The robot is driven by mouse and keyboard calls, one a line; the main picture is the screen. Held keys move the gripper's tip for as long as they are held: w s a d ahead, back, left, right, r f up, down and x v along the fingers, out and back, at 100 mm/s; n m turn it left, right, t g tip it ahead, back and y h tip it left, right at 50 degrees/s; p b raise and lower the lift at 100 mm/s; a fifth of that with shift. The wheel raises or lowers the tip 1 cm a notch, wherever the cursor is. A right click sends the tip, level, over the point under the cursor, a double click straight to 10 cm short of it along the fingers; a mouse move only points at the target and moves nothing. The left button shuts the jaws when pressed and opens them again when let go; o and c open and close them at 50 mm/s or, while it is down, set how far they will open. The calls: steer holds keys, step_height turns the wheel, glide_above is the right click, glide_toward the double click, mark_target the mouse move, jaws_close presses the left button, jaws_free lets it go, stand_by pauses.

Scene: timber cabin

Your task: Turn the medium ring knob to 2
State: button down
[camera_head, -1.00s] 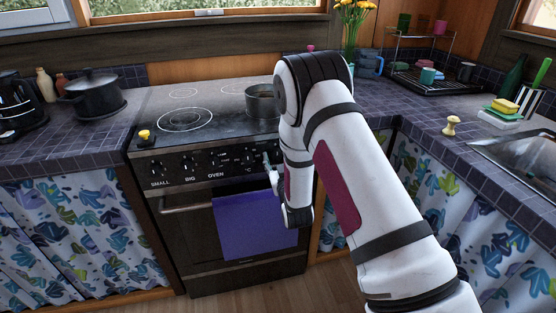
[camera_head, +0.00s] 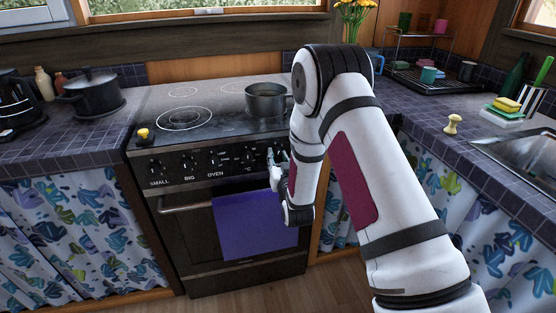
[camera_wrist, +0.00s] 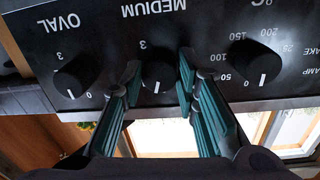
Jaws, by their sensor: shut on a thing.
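The medium ring knob (camera_wrist: 158,70) is black with a white line and sits under the word MEDIUM, which appears upside down in the wrist view. Its white line points toward the bottom of that picture, and a 3 is printed at its upper left. My gripper (camera_wrist: 157,84) has its teal-lined fingers on either side of this knob and is shut on it. In the head view my gripper (camera_head: 272,157) is at the right part of the stove's control panel (camera_head: 200,163), where it and my arm hide the medium knob.
The oval knob (camera_wrist: 76,76) and the temperature knob (camera_wrist: 250,66) flank the medium knob closely. A pot (camera_head: 266,100) stands on the cooktop above the panel. A purple towel (camera_head: 255,225) hangs on the oven door below. A yellow-topped object (camera_head: 143,134) sits at the cooktop's front left.

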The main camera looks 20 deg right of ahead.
steer(key=m+b, duration=0.1)
steer(key=m, duration=0.2)
steer(key=shift+m, duration=0.4)
steer(key=m+b, duration=0.1)
steer(key=m, duration=0.3)
steer(key=shift+b, duration=0.3)
steer(key=m+y+b, duration=0.1)
steer(key=m, duration=0.3)
steer(key=shift+r, duration=0.1)
steer(key=shift+m+b, duration=0.4)
steer(key=shift+m, duration=1.3)
steer(key=c, duration=1.2)
jaws_free()
